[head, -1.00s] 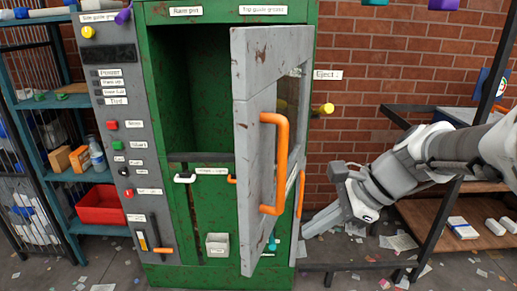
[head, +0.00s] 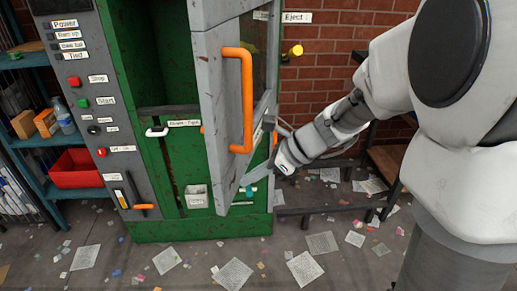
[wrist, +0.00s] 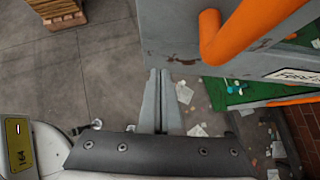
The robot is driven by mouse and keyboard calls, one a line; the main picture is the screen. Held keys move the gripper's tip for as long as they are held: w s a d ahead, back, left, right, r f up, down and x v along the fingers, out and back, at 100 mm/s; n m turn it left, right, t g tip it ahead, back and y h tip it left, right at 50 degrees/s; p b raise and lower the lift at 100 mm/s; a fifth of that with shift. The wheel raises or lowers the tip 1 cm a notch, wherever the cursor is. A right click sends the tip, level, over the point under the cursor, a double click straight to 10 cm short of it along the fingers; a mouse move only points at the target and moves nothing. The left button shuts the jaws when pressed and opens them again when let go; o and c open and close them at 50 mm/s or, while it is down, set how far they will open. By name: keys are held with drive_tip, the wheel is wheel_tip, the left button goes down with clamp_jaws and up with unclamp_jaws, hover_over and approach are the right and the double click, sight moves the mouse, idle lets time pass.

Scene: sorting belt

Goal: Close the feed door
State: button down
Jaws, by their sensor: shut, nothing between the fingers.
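The feed door (head: 221,110) is a scuffed grey panel with a window and an orange bar handle (head: 247,100). It stands open, swung out from the front of the green machine (head: 150,231). In the wrist view the door's grey panel (wrist: 180,38) and orange handle (wrist: 245,28) are at the top. My gripper (wrist: 159,72) is shut and empty, its fingertips by the door's lower edge. In the head view my gripper (head: 246,179) is at the door's lower right side. I cannot tell whether it touches the door. The handle is not held.
A grey control panel (head: 92,131) with labelled buttons stands left of the opening. A shelf with a red bin (head: 75,168) is at far left. A yellow knob (head: 295,51) sits beside the Eject label. A low dark rail (head: 330,209) runs right of the machine. Paper scraps litter the floor.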

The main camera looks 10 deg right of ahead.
sight(226, 180)
drive_tip(key=shift+w+a+r, duration=0.1)
drive_tip(key=shift+w+a, duration=0.2)
drive_tip(key=shift+a, duration=0.45)
drive_tip(key=shift+w+a+r, duration=0.1)
drive_tip(key=shift+w+a, duration=0.2)
drive_tip(key=shift+a, duration=0.4)
drive_tip(key=shift+a, duration=0.1)
